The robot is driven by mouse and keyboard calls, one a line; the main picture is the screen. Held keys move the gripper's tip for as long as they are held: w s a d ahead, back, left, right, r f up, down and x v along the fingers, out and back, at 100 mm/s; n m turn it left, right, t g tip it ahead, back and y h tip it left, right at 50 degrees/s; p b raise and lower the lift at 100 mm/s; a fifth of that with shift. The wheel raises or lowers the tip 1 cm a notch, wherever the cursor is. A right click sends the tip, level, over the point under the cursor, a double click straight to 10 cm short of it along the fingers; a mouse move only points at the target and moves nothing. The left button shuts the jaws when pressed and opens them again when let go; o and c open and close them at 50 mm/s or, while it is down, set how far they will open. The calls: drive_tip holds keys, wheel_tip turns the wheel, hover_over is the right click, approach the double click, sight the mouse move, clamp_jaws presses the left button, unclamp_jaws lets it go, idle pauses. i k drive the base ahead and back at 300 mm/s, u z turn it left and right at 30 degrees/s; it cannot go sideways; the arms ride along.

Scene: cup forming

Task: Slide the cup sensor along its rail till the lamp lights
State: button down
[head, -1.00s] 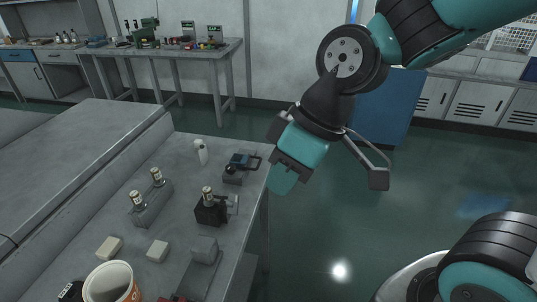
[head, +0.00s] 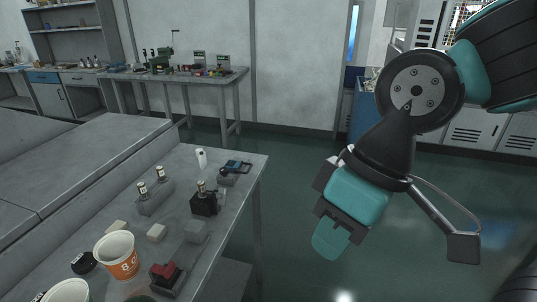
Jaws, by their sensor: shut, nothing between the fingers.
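My gripper (head: 330,243) hangs over the floor to the right of the table, shut and empty, apart from everything on it. A white paper cup with an orange band (head: 117,257) stands upright on the table at lower left. A black device with a red top (head: 165,274) sits on a grey base right of the cup. A grey block on a flat base (head: 196,231) lies behind it. I cannot tell which of these is the cup sensor or its rail. No lit lamp can be made out.
The grey table (head: 236,192) also carries a black block with a small bottle (head: 204,203), a grey holder with two bottles (head: 153,200), a white bottle (head: 201,158) and a second cup (head: 68,291). Open floor (head: 300,170) lies right of the table.

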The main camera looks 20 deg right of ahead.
sight(234, 167)
drive_tip(key=z, duration=0.15)
drive_tip(key=i, duration=1.3)
drive_tip(key=u, duration=0.3)
